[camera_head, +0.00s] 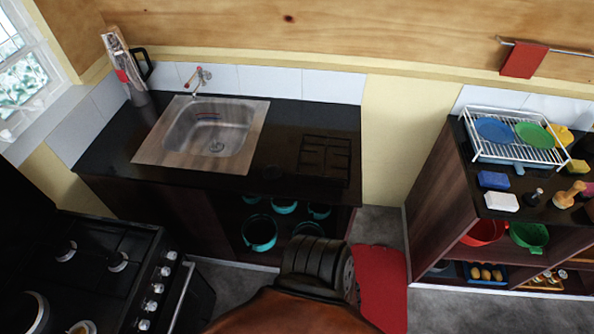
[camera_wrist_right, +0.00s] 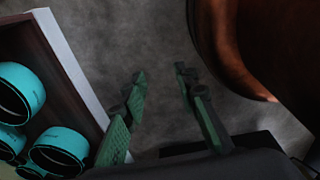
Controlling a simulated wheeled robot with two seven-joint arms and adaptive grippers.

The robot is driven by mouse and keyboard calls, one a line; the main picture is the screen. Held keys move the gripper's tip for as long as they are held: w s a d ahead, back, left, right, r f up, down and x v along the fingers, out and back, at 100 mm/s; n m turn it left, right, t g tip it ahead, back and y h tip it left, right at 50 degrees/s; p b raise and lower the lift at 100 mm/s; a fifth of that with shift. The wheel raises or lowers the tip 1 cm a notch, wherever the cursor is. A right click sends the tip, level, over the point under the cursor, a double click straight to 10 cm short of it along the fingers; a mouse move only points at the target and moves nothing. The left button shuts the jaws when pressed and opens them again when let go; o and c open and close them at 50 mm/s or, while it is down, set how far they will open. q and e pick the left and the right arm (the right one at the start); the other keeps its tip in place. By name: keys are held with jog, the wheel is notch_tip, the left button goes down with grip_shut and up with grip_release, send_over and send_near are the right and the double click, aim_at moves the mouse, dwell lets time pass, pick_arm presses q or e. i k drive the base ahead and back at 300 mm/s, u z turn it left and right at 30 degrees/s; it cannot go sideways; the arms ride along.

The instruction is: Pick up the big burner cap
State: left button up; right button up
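The black stove (camera_head: 95,275) stands at the lower left in the head view, with several round burners on top. The largest burner (camera_head: 36,312) is at the bottom left edge and is partly cut off. A faint dark round shape (camera_head: 279,172) lies on the black counter beside a dark grate (camera_head: 325,158); I cannot tell whether it is the big burner cap. My right gripper (camera_wrist_right: 161,74) is open and empty in the right wrist view, above the grey floor. My left gripper is not in view.
A steel sink (camera_head: 212,130) is set in the counter. Teal pots (camera_head: 260,232) stand on the shelf below; they also show in the right wrist view (camera_wrist_right: 62,145). A shelf unit at right holds a dish rack (camera_head: 515,140). Grey floor (camera_head: 378,222) lies between the units.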

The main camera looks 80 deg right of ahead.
aim_at(272, 172)
jog(key=k, duration=0.4)
jog(key=z, duration=0.05)
jog(key=i, duration=0.4)
jog(key=z, duration=2.05)
